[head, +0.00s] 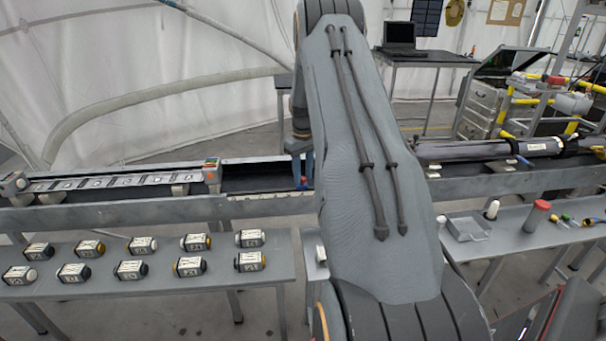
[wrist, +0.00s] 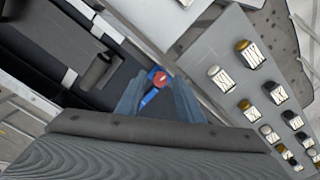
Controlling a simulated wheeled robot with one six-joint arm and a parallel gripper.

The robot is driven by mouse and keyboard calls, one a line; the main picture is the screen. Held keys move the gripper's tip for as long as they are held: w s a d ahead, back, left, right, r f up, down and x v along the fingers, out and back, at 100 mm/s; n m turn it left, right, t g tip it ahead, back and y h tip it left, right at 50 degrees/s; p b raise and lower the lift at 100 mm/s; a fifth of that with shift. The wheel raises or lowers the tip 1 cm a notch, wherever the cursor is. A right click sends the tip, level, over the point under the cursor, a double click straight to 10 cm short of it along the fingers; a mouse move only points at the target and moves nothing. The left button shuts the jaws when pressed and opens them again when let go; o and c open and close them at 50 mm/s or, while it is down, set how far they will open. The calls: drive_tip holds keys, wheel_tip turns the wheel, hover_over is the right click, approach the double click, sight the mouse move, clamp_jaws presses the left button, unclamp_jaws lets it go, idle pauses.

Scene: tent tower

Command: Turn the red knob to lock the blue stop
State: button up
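The red knob (wrist: 161,79) sits on top of the blue stop (wrist: 149,97), at the edge of the long rail, in the middle of the wrist view. A small part of the knob (head: 304,181) shows in the head view below my fingers, beside my arm. My gripper (wrist: 159,74) points down at the knob, with one grey-blue finger on each side. Narrow gaps seem to show between the fingers and the knob, so it looks open. Whether a fingertip touches the knob is unclear. In the head view my arm hides much of this spot.
A grey table (head: 150,300) with several labelled canisters stands in front of the rail (head: 100,213). A right-hand table holds a tray (head: 467,229) and a red-topped cylinder (head: 537,216).

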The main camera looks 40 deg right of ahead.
clamp_jaws()
drive_tip(key=shift+f+m+b, duration=0.1)
drive_tip(key=shift+m+b, duration=0.3)
drive_tip(key=shift+b, duration=0.05)
drive_tip(key=shift+m+b, duration=0.9)
drive_tip(key=shift+m, duration=0.1)
drive_tip(key=shift+m+b, duration=1.4)
drive_tip(key=shift+m, duration=0.8)
drive_tip(key=shift+o, duration=0.8)
unclamp_jaws()
